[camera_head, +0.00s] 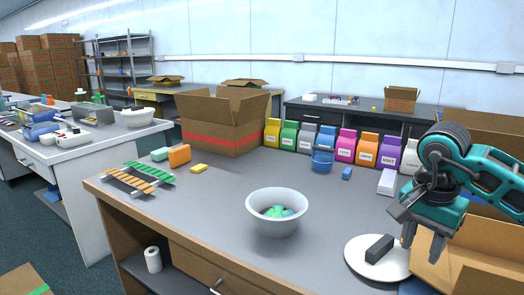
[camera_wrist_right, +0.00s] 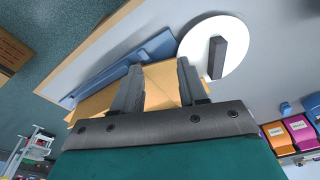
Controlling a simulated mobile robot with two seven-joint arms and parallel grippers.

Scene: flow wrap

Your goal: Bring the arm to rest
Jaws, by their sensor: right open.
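My right gripper (camera_head: 424,246) is open and empty at the right of the table, above the edge of a white plate and an open cardboard box. The right wrist view also shows its two dark fingers (camera_wrist_right: 160,90) spread apart with nothing between them. The white plate (camera_head: 356,252) carries a dark grey block (camera_head: 380,248); the plate (camera_wrist_right: 196,50) and the block (camera_wrist_right: 217,57) lie beyond the right finger in the wrist view. My left gripper is not in view.
A white bowl (camera_head: 275,229) with green and blue items stands mid-table. A xylophone (camera_head: 138,179) lies at left. A large cardboard box (camera_head: 222,120) and several coloured packets (camera_head: 345,146) stand at the back. An open box (camera_head: 470,262) is below my right gripper. The front left tabletop is clear.

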